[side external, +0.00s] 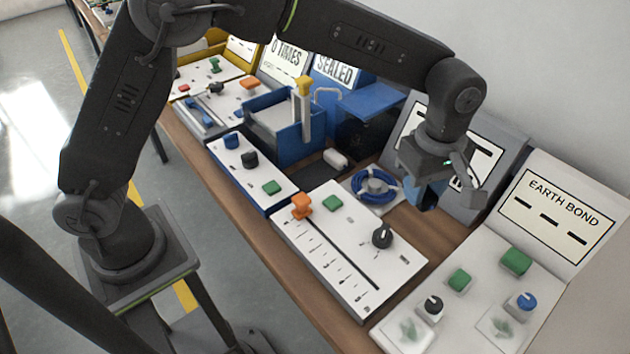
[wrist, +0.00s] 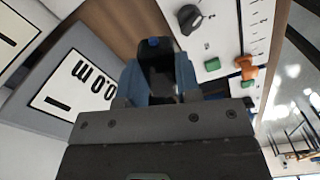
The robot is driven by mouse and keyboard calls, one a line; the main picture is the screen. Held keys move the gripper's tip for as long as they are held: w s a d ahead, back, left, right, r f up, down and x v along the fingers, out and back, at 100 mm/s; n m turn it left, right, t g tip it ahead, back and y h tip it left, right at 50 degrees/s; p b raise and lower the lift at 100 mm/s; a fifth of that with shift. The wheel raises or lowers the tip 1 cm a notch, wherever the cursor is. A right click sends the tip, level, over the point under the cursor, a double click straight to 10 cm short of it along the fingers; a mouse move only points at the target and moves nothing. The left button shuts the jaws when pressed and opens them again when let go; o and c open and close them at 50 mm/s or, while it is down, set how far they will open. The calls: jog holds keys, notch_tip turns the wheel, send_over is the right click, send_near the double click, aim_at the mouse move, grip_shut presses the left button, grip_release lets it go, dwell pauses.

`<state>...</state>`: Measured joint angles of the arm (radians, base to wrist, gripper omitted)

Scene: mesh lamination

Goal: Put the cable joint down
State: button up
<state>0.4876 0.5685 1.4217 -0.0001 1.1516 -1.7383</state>
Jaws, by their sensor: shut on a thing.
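My gripper (side external: 430,192) hangs above the right part of the bench, between the long white slider panel and the grey sign panel behind. In the wrist view my gripper (wrist: 158,85) is shut on a dark piece with a small blue tip, which I take to be the cable joint (wrist: 158,68). Blue surfaces flank the dark piece. The joint looks held clear of the bench. In the side view it is mostly hidden by the gripper, and I cannot make out its full shape.
The slider panel (side external: 345,250) has an orange handle and a black knob. A blue cable coil (side external: 373,187) lies on a pale pad left of the gripper. The EARTH BOND panel (side external: 555,215) stands at the right. A strip of bare brown bench (side external: 425,232) shows below the gripper.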

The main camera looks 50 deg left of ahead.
jog(key=a+r+n, duration=0.2)
jog(key=a+r, duration=0.1)
jog(key=a, duration=1.1)
jog(key=n, duration=0.2)
send_over(307, 181)
notch_tip(307, 181, down, 12)
jog(key=shift+r, duration=0.25)
jog(key=shift+f, duration=2.5)
jog(key=shift+f, duration=0.15)
jog(key=o, duration=1)
